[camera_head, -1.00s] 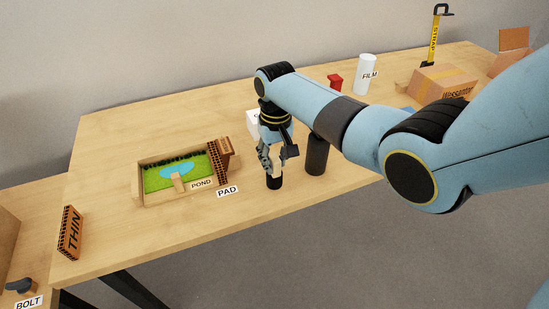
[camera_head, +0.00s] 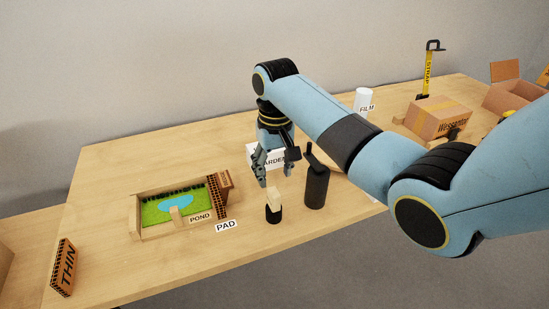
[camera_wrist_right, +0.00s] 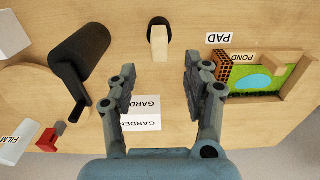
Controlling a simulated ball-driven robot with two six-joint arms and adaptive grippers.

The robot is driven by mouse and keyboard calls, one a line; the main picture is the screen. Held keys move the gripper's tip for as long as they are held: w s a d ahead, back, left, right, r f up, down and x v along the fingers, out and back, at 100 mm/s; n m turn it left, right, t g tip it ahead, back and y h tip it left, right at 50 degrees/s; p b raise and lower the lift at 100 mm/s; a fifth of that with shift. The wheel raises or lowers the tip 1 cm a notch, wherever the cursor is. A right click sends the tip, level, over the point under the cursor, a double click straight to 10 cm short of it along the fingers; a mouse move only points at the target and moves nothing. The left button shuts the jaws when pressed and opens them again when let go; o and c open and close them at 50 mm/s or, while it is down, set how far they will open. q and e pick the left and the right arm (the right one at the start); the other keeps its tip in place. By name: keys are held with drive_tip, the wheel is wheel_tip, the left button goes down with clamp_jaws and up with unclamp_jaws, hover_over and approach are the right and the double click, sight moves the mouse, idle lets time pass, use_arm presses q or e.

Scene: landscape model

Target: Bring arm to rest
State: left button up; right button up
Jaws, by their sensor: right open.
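My right arm reaches in from the right, and its gripper (camera_head: 276,178) hangs fingers down over the table. The gripper is open, and nothing shows between its fingers in the right wrist view (camera_wrist_right: 160,75). A pale block (camera_head: 273,198) stands upright on a small black round base (camera_head: 273,214), just in front of and below the fingertips. The block also shows in the right wrist view (camera_wrist_right: 159,44), apart from both fingers. My left gripper is not in view.
A dark cylinder with a handle (camera_head: 316,188) stands close to the right of the gripper. A white GARDEN box (camera_head: 256,160) is behind it. The POND landscape tray (camera_head: 152,232) and PAD label (camera_head: 227,226) lie left. Cardboard boxes (camera_head: 440,118) stand far right. The table's left back is clear.

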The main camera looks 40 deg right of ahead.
wheel_tip(320, 180, up, 4)
drive_tip(key=s+f+n+b, duration=0.1)
drive_tip(key=s+f+b, duration=0.7)
drive_tip(key=s+f, duration=1.5)
drive_tip(key=s+f+n+h+b, duration=0.1)
drive_tip(key=s+f+b, duration=0.7)
drive_tip(key=s+f, duration=1.6)
drive_tip(key=shift+f+n+t, duration=0.3)
drive_tip(key=shift+f+n, duration=0.1)
drive_tip(key=shift+f, duration=3.55)
drive_tip(key=shift+d, duration=0.1)
